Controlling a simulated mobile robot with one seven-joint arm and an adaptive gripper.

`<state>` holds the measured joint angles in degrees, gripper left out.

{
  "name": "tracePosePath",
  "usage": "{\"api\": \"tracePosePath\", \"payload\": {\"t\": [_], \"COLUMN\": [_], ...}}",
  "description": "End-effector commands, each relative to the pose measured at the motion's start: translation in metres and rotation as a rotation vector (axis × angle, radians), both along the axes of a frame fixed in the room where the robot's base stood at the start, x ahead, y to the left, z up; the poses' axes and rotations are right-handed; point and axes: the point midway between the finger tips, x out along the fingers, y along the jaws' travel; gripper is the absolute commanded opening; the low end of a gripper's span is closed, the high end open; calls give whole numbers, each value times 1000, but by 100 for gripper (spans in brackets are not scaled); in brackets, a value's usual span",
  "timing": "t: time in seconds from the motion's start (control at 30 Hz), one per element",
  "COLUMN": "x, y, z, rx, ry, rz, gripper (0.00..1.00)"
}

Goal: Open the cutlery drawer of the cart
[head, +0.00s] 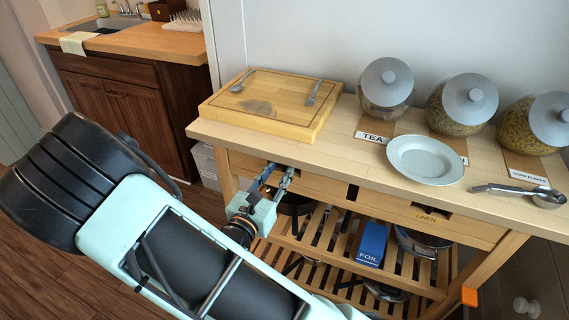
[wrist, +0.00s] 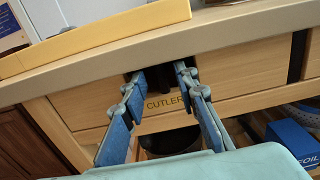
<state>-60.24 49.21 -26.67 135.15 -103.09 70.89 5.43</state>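The wooden cart (head: 343,150) has a cutlery drawer (wrist: 235,88) with the label CUTLERY, partly covered by a finger, and a dark cut-out in its upper edge. The drawer front also shows beside my arm in the head view (head: 318,187); it looks flush with the cart. My gripper (head: 279,171) is at this drawer front, below the worktop edge. In the wrist view my gripper (wrist: 160,73) has its two blue-padded fingers apart, with the tips at either side of the dark cut-out. Nothing shows between them. Whether the tips touch the wood I cannot tell.
The linen drawer (head: 427,215) is to the right. A blue foil box (head: 371,244) and pans are on the slatted shelf below. A sink cabinet (head: 110,95) is at left.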

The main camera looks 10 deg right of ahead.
Motion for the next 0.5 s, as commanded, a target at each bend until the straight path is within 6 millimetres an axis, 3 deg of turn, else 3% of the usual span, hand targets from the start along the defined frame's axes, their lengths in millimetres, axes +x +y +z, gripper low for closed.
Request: {"api": "tracePosePath", "payload": {"t": [0.2,0.5], "x": [26,34], "y": [-20,-25], "z": [-1,0], "rx": [0,1], "ry": [-1,1], "rz": [-2,0], "gripper": [28,28]}}
